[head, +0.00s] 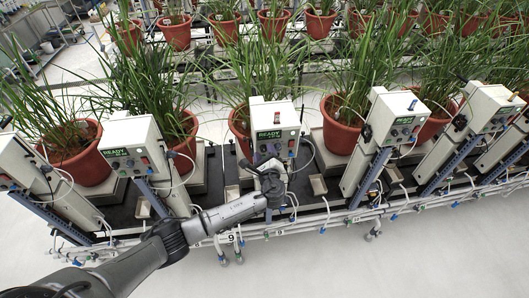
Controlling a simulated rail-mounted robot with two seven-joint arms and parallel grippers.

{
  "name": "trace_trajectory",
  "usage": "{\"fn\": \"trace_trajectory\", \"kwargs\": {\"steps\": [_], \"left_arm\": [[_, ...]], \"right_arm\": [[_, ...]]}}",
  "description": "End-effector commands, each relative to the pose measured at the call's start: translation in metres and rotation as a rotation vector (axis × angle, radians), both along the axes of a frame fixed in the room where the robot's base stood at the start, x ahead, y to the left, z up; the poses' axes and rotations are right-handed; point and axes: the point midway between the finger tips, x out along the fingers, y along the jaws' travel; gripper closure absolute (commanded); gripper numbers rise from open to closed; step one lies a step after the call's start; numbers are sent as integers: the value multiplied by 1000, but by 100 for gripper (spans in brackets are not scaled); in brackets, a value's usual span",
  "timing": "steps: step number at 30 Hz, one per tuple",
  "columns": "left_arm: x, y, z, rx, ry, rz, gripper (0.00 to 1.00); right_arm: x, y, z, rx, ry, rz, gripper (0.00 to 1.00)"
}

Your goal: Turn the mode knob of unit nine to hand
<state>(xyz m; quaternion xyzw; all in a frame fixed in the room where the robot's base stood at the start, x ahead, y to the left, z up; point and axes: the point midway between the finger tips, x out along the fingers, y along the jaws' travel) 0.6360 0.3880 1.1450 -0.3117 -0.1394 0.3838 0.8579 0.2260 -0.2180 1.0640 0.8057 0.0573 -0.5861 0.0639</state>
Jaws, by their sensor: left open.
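A white control box (275,112) stands at the middle of the row, with a green display (269,134) reading READY. Small controls sit in a row below the display. The mode knob among them is too small and partly covered to tell its position. A tag (230,238) on the front rail seems to read 9. My left gripper (268,166) is in front of the lower part of this box, close under the display, with its jaws open. Whether it touches a control cannot be told. My right gripper is not in view.
Similar control boxes stand to the left (130,137) and right (396,110). Potted grasses in red-brown pots (342,128) stand behind them. Hoses and a pipe rail (330,216) run along the front. The pale floor (440,255) in front is clear.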

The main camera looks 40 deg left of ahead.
Motion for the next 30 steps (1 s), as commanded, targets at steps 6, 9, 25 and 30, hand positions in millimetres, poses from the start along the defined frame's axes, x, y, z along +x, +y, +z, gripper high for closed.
{"fn": "trace_trajectory", "kwargs": {"steps": [6,9,25,30], "left_arm": [[3,4,0,0,-1,1,49],[3,4,0,-1,-1,0,49],[3,3,0,-1,0,1,91],[3,3,0,-2,-2,1,98]], "right_arm": [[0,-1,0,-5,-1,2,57],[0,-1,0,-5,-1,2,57],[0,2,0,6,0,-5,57],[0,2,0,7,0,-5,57]]}}
